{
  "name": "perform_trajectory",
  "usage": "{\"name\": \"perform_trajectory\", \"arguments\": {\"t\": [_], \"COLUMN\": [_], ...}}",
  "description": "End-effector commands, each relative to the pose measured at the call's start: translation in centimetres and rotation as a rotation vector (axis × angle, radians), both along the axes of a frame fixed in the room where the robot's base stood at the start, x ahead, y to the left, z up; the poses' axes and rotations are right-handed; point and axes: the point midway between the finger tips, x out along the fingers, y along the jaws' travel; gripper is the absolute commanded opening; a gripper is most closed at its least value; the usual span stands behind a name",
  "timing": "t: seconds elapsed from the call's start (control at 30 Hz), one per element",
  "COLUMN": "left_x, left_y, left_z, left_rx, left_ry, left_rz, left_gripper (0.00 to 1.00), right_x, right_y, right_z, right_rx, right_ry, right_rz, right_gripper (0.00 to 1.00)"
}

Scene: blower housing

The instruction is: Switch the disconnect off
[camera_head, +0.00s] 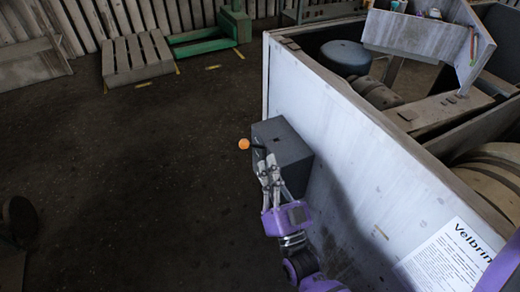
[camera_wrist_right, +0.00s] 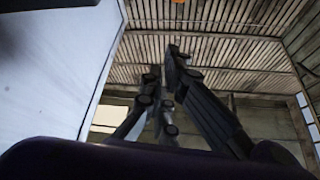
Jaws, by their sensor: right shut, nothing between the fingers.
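The disconnect is a dark grey box (camera_head: 285,148) on the side of the white housing wall. A dark lever with an orange knob (camera_head: 244,144) sticks out from its left side. My right gripper (camera_head: 265,163) is at the front of the box, beside the lever. Its fingers are together with nothing between them. I cannot tell whether they touch the lever. In the right wrist view, the gripper (camera_wrist_right: 165,70) points up towards the roof, and a small orange spot, likely the knob (camera_wrist_right: 178,2), shows at the top edge. My left gripper is not in view.
The white housing wall (camera_head: 340,110) runs along the right of the box, with a printed sign (camera_head: 450,262) near its lower end. Machinery, including a dark cylinder (camera_head: 346,56), stands inside the housing. A pallet (camera_head: 137,58) lies at the back left. The floor left of the box is clear.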

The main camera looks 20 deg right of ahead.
Motion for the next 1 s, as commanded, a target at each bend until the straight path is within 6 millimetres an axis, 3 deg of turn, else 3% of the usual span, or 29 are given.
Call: {"name": "perform_trajectory", "arguments": {"t": [0.5, 0.6, 0.7, 1.0], "left_x": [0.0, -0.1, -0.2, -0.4], "left_y": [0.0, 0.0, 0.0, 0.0], "left_z": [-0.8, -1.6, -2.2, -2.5], "left_rx": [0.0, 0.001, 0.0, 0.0], "left_ry": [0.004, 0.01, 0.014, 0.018], "left_rz": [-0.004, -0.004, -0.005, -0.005], "left_gripper": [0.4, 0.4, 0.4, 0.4], "right_x": [8.7, 8.8, 8.9, 9.1], "right_y": [-0.8, -0.4, -0.1, 0.1], "right_z": [4.6, 2.4, 1.3, 0.6], "right_rx": [0.0, 0.0, -0.001, 0.0], "right_ry": [-0.004, 0.006, 0.003, 0.001], "right_rz": [0.0, -0.001, -0.001, -0.001], "right_gripper": [0.0, 0.0, 0.0, 0.0]}}
